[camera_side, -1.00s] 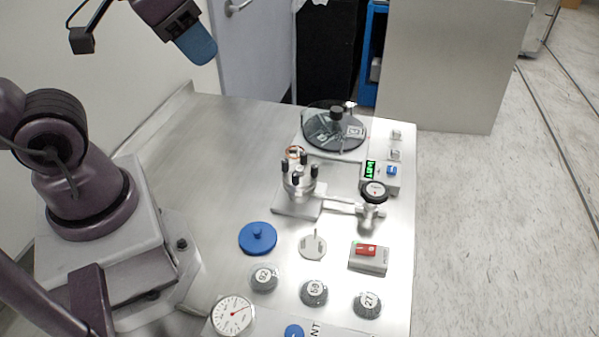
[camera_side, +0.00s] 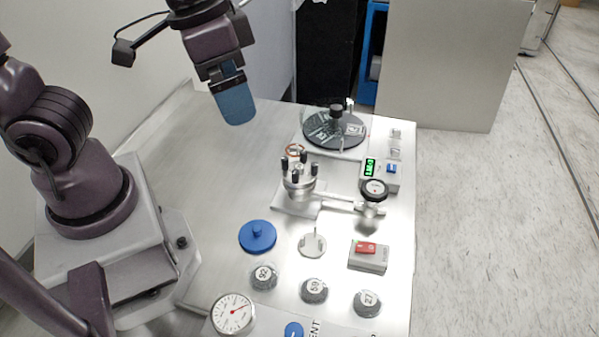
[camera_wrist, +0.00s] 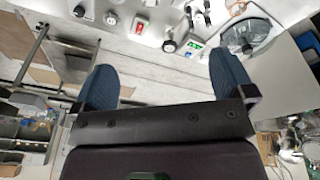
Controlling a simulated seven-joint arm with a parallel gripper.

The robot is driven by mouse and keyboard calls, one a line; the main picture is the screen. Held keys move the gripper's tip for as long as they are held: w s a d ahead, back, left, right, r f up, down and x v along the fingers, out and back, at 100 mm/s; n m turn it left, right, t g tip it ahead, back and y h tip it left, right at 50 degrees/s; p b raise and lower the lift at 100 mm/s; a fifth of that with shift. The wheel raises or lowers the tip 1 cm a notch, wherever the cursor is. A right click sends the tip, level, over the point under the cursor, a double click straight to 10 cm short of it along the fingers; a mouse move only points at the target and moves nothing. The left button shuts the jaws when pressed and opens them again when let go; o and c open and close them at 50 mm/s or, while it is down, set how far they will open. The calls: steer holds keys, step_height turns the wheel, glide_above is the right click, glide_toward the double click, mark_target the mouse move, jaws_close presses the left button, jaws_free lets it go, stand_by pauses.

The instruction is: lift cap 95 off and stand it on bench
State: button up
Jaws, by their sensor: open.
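My gripper (camera_side: 235,105) hangs above the far left of the bench, with its blue fingers pointing down. In the wrist view its two fingers (camera_wrist: 164,82) stand wide apart with nothing between them. Three dark round caps with white number labels sit near the front of the bench: a left one (camera_side: 264,276) reading about 92, a middle one (camera_side: 314,290) reading about 59, and a right one (camera_side: 367,303) reading about 27. I cannot make out a label 95 for certain. The metal bench (camera_side: 215,180) has bare surface at its left. My gripper is well away from the caps.
A clear-covered dark disc (camera_side: 335,130) stands at the back. A metal fixture with black-topped posts (camera_side: 299,180) and a valve (camera_side: 373,190) are mid-bench. A blue lid (camera_side: 257,237), red-switch box (camera_side: 368,255) and dial gauge (camera_side: 233,313) lie nearer the front.

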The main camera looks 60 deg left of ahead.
steer(key=w+d+f+n+g+y, duration=0.3)
steer(key=w+f+n, duration=0.2)
steer(key=f, duration=0.4)
steer(key=n+t+y, duration=0.2)
steer(key=n+y, duration=0.1)
steer(key=n, duration=0.8)
glide_toward(300, 166)
steer(key=shift+h, duration=0.3)
steer(key=x, duration=1)
steer(key=shift+a, duration=0.35)
steer(key=c, duration=1)
steer(key=shift+r, duration=0.1)
step_height(300, 166, up, 13)
